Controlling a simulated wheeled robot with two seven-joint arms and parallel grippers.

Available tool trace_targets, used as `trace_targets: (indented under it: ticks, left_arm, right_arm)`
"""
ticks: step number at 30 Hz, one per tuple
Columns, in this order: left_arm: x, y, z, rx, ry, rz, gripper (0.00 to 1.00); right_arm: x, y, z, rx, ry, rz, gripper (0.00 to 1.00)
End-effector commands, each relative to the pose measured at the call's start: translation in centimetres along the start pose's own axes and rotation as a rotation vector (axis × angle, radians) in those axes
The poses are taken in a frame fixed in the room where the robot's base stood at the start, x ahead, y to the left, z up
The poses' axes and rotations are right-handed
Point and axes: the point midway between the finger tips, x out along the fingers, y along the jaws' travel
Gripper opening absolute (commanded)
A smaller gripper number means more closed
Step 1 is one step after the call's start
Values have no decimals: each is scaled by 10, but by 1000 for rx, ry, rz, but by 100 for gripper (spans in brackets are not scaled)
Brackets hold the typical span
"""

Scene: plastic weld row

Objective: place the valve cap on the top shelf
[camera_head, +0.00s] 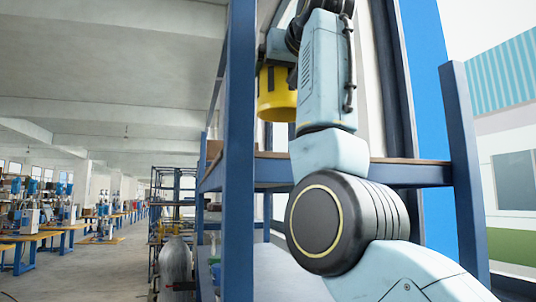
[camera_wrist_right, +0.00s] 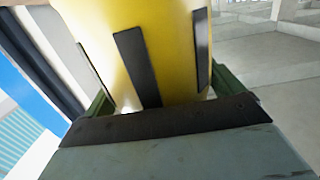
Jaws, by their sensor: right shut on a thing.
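The yellow valve cap (camera_head: 277,97) hangs upright in the head view, above the board of the blue-framed shelf (camera_head: 420,174), with a clear gap below it. My right gripper (camera_head: 279,48) is shut on the cap from above; my arm covers part of it and the cap's right side. In the right wrist view the yellow cap (camera_wrist_right: 172,60), with black strips on its side, sits between the green fingers of my right gripper (camera_wrist_right: 178,103). My left gripper is not in view.
A blue upright post (camera_head: 238,150) stands just left of the cap, and another blue post (camera_head: 463,180) stands at the right. A brown box (camera_head: 214,149) sits on the shelf behind the left post. Workbenches (camera_head: 65,225) line the far left, beyond open floor.

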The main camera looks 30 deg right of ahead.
Motion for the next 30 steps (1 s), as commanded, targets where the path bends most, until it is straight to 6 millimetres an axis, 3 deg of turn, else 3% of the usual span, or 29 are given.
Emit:
trace_targets:
  ticks: [1,6,13,19,30]
  left_arm:
    - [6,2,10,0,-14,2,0]
    - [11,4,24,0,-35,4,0]
    - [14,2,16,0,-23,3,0]
    - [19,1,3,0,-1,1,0]
    - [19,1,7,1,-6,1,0]
  right_arm:
    - [2,0,13,1,-1,0,64]
    - [3,0,37,1,-1,0,64]
    - [4,0,53,1,-2,0,64]
    - [5,0,80,1,-2,1,64]
    - [5,1,87,0,-1,1,64]
